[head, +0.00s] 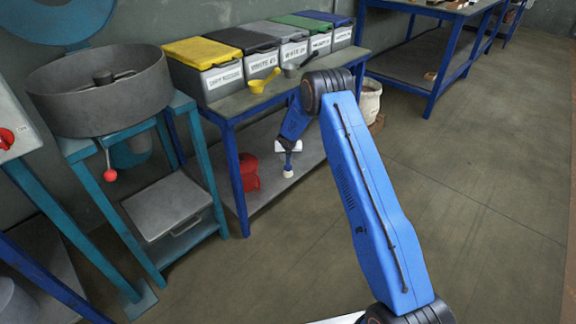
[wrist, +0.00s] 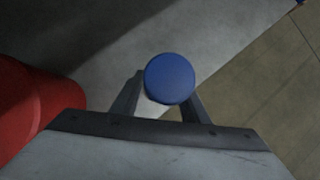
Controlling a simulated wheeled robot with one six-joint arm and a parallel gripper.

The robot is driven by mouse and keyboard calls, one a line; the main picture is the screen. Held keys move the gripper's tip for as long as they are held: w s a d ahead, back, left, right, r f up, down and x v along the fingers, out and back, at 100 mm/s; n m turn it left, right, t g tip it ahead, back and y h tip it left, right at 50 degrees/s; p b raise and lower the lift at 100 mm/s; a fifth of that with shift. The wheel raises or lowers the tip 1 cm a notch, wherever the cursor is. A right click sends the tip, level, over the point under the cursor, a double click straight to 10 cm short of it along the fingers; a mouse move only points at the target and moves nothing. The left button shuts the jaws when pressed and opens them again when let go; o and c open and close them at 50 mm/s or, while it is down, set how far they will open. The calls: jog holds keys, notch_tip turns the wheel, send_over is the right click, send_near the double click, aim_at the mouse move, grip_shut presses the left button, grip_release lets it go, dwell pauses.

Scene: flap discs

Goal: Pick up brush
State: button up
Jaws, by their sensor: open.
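The brush (head: 288,172) stands upright on the lower shelf of the blue-legged bench, with a pale lower end and a blue handle. In the wrist view its round blue top (wrist: 170,78) lies between the two fingertips. My gripper (head: 288,150) is directly above the brush and pointing down. In the wrist view my gripper (wrist: 162,103) has its fingers apart on either side of the handle. I cannot tell whether either finger touches it. Most of the brush below its top is hidden in the wrist view.
A red container (head: 249,172) stands left of the brush and shows close by in the wrist view (wrist: 30,105). The bench top (head: 228,106) is above, with lidded bins (head: 207,82) and a yellow scoop (head: 264,80). A white bucket (head: 369,100) stands to the right.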

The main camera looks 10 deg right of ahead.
jog(key=shift+c, duration=0.3)
grip_shut()
jog(key=shift+r, duration=0.1)
